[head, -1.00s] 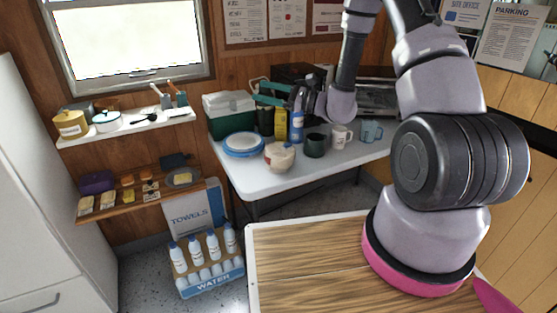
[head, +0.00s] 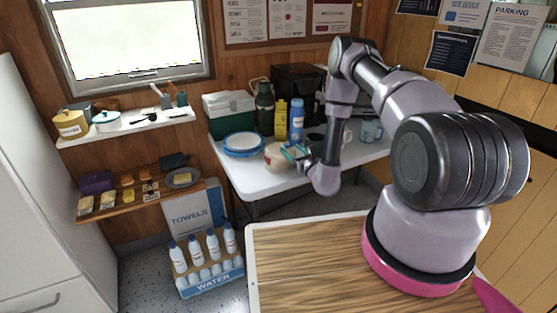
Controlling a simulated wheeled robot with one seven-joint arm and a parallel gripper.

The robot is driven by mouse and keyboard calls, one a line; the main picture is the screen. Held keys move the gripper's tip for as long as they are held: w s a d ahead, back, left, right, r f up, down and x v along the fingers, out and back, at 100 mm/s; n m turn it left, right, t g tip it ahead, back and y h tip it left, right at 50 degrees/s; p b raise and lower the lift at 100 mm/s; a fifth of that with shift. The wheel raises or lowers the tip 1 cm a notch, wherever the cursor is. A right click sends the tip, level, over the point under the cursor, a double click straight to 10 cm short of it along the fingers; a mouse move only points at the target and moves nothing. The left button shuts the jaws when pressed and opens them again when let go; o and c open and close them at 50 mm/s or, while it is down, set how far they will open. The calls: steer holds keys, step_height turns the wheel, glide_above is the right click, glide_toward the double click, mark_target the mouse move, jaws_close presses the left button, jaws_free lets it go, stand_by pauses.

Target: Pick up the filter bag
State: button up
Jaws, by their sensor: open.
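No thing is clearly readable as the filter bag at this size. A cream rounded item (head: 275,155) sits near the front edge of the white table, and a yellow upright pack (head: 281,119) stands farther back; I cannot tell if either is the filter bag. My gripper (head: 291,153), with teal fingers, is open and low over the table at the right side of the cream item, overlapping part of it in the picture. I cannot tell whether they touch. Nothing is seen between the fingers.
Blue-rimmed plates (head: 243,144), a green-and-white cooler (head: 229,113), a dark green flask (head: 265,108) and a blue bottle (head: 296,120) crowd the table (head: 250,183). A blue mug (head: 371,129) stands at the right. My arm hides other mugs. The wooden surface (head: 300,265) in front is clear.

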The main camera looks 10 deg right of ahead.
mark_target(289, 146)
steer(key=x, duration=0.5)
steer(key=shift+w+d+f, duration=0.15)
steer(key=shift+w+f, duration=0.05)
steer(key=shift+w, duration=0.2)
jaws_close()
